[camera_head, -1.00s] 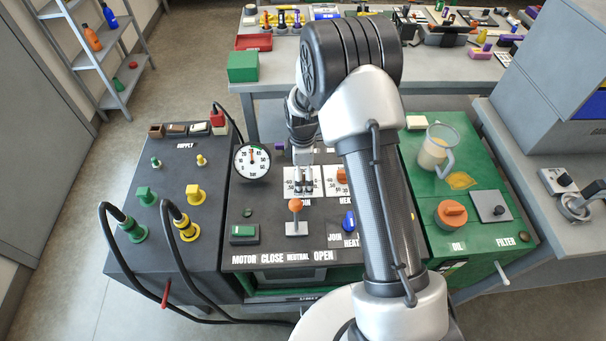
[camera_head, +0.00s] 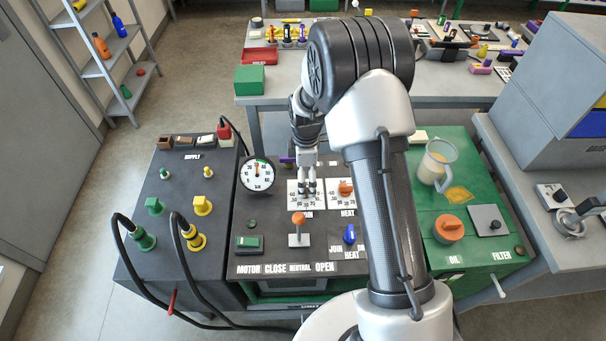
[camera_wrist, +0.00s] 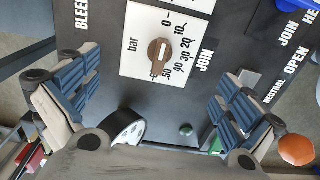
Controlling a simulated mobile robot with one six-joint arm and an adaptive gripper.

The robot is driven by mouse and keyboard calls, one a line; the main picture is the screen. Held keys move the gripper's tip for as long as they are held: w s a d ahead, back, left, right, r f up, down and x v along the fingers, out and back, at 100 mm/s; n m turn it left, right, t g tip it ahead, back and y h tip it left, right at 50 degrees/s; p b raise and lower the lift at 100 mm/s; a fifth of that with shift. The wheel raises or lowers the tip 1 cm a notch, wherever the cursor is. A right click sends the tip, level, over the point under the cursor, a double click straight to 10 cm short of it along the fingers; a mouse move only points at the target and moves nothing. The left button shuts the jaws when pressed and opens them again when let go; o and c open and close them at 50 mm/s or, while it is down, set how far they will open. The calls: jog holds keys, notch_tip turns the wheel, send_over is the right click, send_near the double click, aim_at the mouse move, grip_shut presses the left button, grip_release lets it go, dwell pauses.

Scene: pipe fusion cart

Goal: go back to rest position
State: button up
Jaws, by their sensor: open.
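My gripper (camera_head: 307,190) is over the dark control panel (camera_head: 268,215) of the cart, above the white JOIN dial plate in the head view. In the wrist view my gripper (camera_wrist: 150,110) has its fingers wide apart with nothing between them. A brown knob (camera_wrist: 159,52) on the white bar scale shows between and beyond the fingers, apart from them. In the head view my gripper hides most of that knob.
A round gauge (camera_head: 257,174) stands at the panel's upper left. An orange-topped lever (camera_head: 298,219), a blue knob (camera_head: 349,234) and an orange HEAT knob (camera_head: 345,188) are close by. A jug (camera_head: 435,163) stands on the green right section. Hoses (camera_head: 183,262) loop at the left.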

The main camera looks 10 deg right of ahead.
jog(key=s+r+m+t, duration=0.1)
jog(key=s+r+m, duration=0.25)
jog(key=r, duration=0.75)
jog(key=s+r+m+t, duration=0.1)
jog(key=s+r+m, duration=0.3)
jog(key=r, duration=0.7)
jog(key=s+r+m+t, duration=0.1)
jog(key=s+r+m, duration=0.2)
jog(key=s, duration=0.8)
jog(key=s+r+m+t, duration=0.1)
jog(key=s+r+m, duration=0.3)
jog(key=s, duration=0.6)
jog(key=shift+s+r+m+t, duration=0.3)
jog(key=shift+s+m, duration=0.1)
jog(key=shift+m, duration=0.25)
